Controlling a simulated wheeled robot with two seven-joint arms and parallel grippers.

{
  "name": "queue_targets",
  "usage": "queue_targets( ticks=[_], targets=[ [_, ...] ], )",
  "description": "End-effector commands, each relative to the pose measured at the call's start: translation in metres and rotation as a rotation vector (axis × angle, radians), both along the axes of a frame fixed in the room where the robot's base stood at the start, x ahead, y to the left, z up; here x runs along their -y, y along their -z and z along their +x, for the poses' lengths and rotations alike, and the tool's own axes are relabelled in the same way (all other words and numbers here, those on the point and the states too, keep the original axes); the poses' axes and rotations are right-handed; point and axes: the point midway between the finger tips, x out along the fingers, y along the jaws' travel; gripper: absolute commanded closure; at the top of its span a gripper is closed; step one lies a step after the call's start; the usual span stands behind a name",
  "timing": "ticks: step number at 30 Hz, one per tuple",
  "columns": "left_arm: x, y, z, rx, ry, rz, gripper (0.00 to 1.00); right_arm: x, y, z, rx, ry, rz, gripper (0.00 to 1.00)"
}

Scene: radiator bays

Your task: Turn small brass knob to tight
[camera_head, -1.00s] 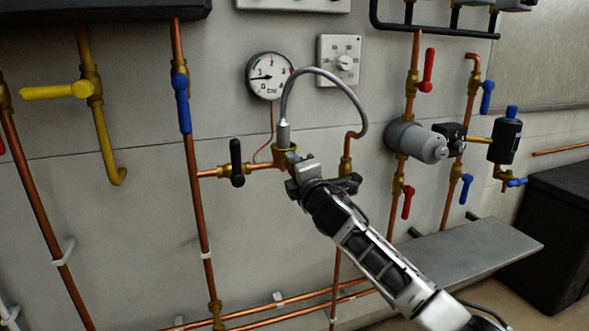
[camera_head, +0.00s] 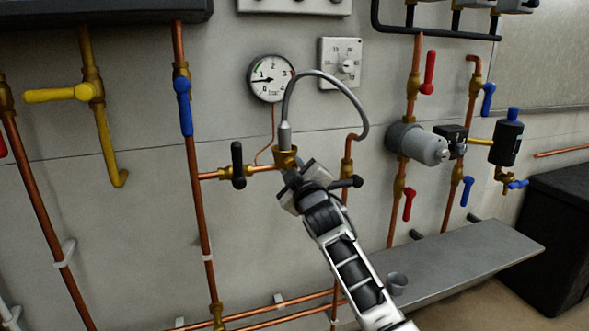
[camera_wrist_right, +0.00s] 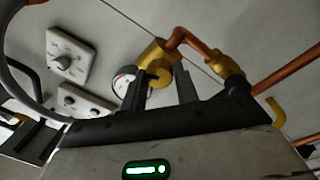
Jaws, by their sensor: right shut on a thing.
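The small brass knob (camera_wrist_right: 158,76) shows in the right wrist view, between my two dark fingers, at the brass fitting on the copper pipe. My right gripper (camera_wrist_right: 161,84) is shut on it. In the head view my right gripper (camera_head: 291,174) reaches up from below to the brass fitting (camera_head: 286,157), where the grey hose ends. The gripper body hides the knob there, so I cannot tell how far it is turned. My left gripper is not in view.
A pressure gauge (camera_head: 270,78) and a dial plate (camera_head: 341,64) are above on the wall. A black-handled valve (camera_head: 238,165) is just left of my gripper. A metal shelf (camera_head: 452,262) with a small cup (camera_head: 397,283) is at lower right.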

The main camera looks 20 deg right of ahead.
Motion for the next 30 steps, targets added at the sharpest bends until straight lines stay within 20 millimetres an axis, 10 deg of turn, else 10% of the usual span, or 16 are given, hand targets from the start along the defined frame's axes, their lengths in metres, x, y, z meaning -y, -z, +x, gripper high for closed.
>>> queue_targets(
  ticks=[30],
  targets=[
    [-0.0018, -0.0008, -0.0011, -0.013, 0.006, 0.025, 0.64, -0.0016, -0.0001, -0.0001, -0.013, -0.001, 0.362, 0.93]
  ],
)
